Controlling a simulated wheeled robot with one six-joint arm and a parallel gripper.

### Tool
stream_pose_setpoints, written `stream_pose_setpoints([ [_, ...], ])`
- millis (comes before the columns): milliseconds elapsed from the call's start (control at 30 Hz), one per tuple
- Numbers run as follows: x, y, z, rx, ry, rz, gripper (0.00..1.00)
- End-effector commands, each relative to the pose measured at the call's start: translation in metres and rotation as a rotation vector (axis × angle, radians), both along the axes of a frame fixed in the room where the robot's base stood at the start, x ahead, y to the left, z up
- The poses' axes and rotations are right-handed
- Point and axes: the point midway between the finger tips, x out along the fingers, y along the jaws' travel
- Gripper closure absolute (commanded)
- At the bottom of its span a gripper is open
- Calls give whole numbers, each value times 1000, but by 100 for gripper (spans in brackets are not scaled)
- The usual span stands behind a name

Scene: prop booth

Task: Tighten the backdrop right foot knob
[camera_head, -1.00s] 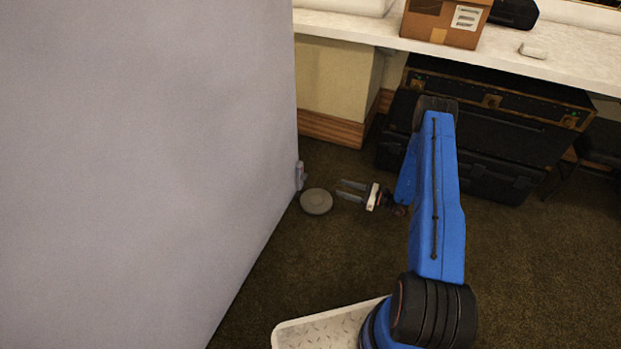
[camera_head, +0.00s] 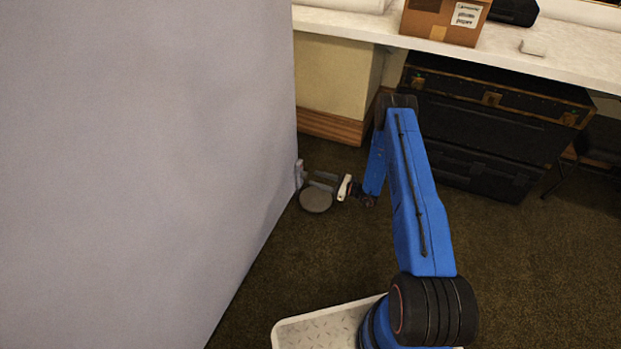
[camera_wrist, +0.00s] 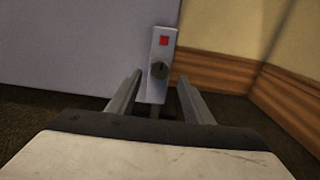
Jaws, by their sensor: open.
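The backdrop (camera_head: 150,150) is a large grey panel filling the left of the head view. At its right lower edge is a small grey foot post (camera_head: 299,173), with a round grey disc (camera_head: 316,200) on the floor beside it.
A white counter (camera_head: 400,32) runs along the back, with a cardboard box (camera_head: 445,22) on it. Black cases (camera_head: 480,135) stand below it. A wood skirting board (camera_head: 332,126) lies behind the foot. The brown carpet (camera_head: 530,265) is clear at the right.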

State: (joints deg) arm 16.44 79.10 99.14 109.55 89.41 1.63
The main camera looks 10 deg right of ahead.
Motion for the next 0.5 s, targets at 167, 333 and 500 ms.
stream_pose_setpoints([
  [167,14,21,0,0,0,2,54],
  [333,22,30,0,1,-1,0,54],
  [500,24,33,0,0,0,0,54],
])
